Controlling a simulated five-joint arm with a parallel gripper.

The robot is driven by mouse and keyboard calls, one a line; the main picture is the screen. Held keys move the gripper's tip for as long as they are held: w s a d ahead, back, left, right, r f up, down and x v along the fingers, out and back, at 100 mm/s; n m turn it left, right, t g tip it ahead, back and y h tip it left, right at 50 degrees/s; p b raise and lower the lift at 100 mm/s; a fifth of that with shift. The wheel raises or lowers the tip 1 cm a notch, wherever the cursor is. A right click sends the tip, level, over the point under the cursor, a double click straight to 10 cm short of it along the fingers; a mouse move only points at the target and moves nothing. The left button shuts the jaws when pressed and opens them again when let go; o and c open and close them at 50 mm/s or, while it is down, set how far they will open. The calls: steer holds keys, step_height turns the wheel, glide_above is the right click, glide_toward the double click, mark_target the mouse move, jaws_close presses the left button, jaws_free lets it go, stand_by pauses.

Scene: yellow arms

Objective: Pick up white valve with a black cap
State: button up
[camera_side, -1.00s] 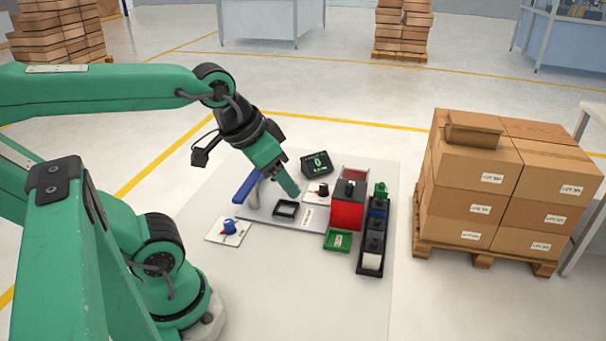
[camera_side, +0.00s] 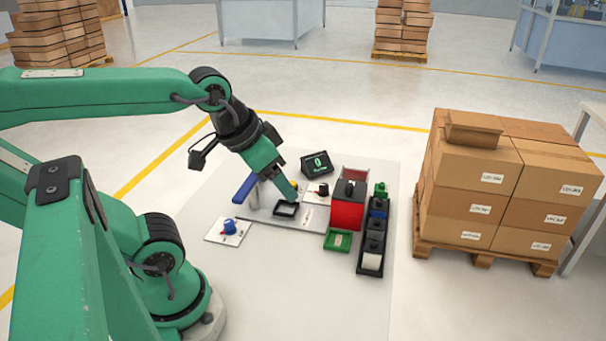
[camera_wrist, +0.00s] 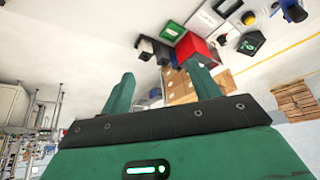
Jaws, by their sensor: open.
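A small black-capped piece (camera_side: 323,190) stands on a white card right of my gripper in the side view; its body is too small to make out, so I cannot confirm it is the white valve. My gripper (camera_side: 291,200) points down over the grey plate, beside a small black square tray (camera_side: 286,209). In the wrist view its two green fingers (camera_wrist: 160,70) are spread with nothing between them.
A red box (camera_side: 347,213), a green tray (camera_side: 338,240) and a black rack (camera_side: 370,265) stand to the right. A display (camera_side: 317,163) stands behind. A blue knob on a white card (camera_side: 229,229) is at the front left. A blue-handled piece (camera_side: 244,189) is left of my gripper.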

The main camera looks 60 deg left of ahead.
steer(key=n+g, duration=0.5)
steer(key=n, duration=0.4)
glide_above(374, 241)
steer(key=f, duration=1.3)
steer(key=shift+s+a, duration=0.1)
steer(key=shift+s, duration=0.1)
steer(key=shift+w+f+g, duration=0.2)
steer(key=shift+f+g, duration=0.1)
steer(key=shift+f, duration=0.05)
steer(key=shift+f, duration=1.3)
